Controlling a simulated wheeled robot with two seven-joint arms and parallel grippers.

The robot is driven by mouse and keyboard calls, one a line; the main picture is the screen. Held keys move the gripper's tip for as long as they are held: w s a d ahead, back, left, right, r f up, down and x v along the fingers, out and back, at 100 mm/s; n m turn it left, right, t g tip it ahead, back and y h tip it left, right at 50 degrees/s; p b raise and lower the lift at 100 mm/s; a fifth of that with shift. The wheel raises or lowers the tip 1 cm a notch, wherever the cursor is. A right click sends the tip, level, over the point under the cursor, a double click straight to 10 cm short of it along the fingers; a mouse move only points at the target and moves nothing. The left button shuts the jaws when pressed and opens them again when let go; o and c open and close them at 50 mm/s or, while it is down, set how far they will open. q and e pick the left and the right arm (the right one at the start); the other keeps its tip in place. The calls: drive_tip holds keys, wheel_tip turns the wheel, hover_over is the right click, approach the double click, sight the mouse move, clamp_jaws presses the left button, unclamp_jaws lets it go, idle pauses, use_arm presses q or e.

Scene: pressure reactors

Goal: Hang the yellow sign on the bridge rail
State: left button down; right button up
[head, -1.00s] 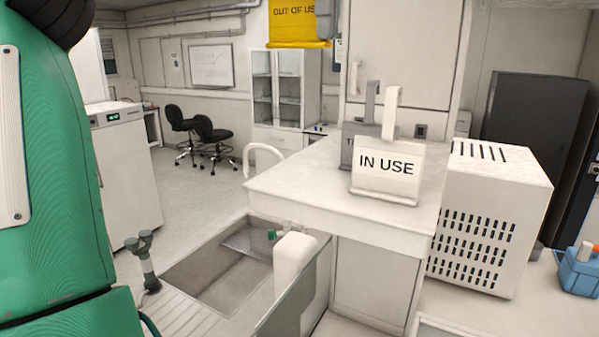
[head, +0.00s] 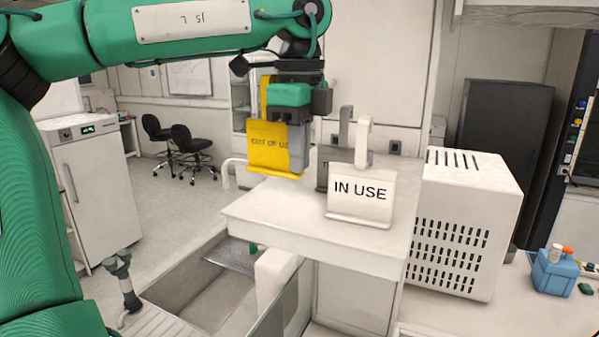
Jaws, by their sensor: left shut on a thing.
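The yellow sign (head: 272,158), lettered "OUT OF US…" with its right side covered, hangs upright from my left gripper (head: 296,140). The gripper is shut on it and points down. The sign's tall yellow hook strip (head: 265,97) rises beside the gripper. The sign is in front of the far cabinets, near the back left edge of the white counter; I cannot tell whether it touches anything. I cannot make out a bridge rail for certain. My right gripper is not in view.
A white "IN USE" sign (head: 360,197) stands on the white counter (head: 285,212), with a grey sign (head: 323,172) partly hidden behind it. A sink (head: 190,275) lies below left.

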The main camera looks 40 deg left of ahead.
sight(299, 177)
use_arm(q)
wheel_tip(299, 177, down, 4)
drive_tip(key=shift+s+d+r+p, duration=0.1)
drive_tip(key=shift+p, duration=0.6)
drive_tip(key=shift+f, duration=0.55)
drive_tip(key=shift+f+b, duration=0.2)
drive_tip(key=shift+b, duration=0.1)
drive_tip(key=c, duration=1.6)
unclamp_jaws()
drive_tip(key=shift+o, duration=0.2)
drive_tip(key=shift+r, duration=0.1)
